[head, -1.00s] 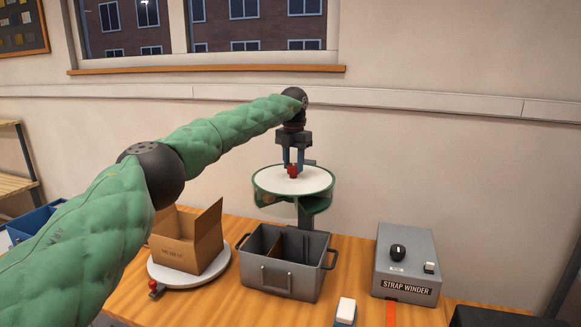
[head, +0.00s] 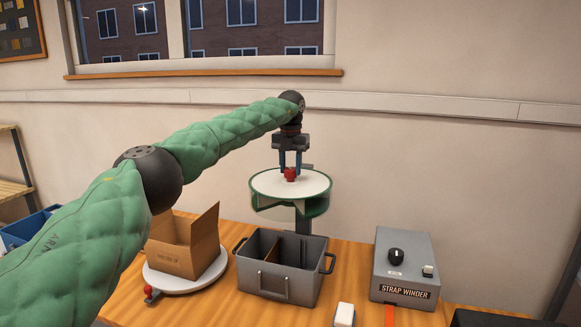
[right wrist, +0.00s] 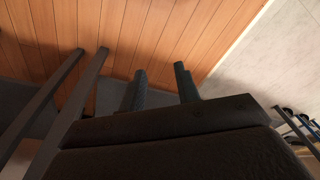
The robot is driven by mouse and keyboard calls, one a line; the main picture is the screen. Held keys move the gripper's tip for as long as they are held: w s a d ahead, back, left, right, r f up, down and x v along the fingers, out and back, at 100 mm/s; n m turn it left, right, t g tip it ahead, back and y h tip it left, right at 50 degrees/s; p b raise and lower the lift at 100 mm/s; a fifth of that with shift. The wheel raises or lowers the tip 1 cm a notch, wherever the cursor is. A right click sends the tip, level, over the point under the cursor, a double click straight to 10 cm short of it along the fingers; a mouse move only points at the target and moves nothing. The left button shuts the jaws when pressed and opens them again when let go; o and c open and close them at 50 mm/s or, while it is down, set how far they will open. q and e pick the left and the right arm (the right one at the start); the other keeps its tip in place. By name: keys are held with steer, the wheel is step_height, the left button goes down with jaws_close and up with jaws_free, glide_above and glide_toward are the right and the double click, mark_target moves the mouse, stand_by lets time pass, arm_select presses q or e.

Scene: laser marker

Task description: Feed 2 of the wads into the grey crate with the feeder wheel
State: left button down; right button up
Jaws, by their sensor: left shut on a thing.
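The feeder wheel (head: 262,182) stands behind the crate, with a white round top and a green rim and skirt. A small red knob (head: 290,175) sits at the middle of its top. My left gripper (head: 290,170) points straight down over the wheel, and its blue fingers are shut on the red knob. The grey crate (head: 276,285) stands on the table in front of and below the wheel, with a divider inside; I see no wads in its visible part. I cannot make out any wads. My right gripper (right wrist: 160,75) shows in the right wrist view with its fingers apart and nothing between them.
A cardboard box (head: 176,258) with raised flaps stands on a white turntable (head: 183,286) left of the crate. A grey strap winder (head: 402,268) stands to the right. A small white-topped block (head: 344,313) lies near the front. A blue bin (head: 28,228) is at far left.

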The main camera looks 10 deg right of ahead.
arm_select(q)
steer(key=c, duration=0.9)
jaws_free()
steer(key=shift+r, duration=0.2)
steer(key=shift+w+r, duration=0.1)
steer(key=shift+r, duration=0.25)
step_height(320, 180, up, 6)
steer(key=shift+f+b, duration=0.1)
steer(key=shift+b, duration=0.75)
steer(key=shift+r, duration=0.45)
arm_select(e)
step_height(320, 180, up, 7)
steer(key=w, duration=0.1)
steer(key=shift+a, duration=0.3)
steer(key=shift+f, duration=0.1)
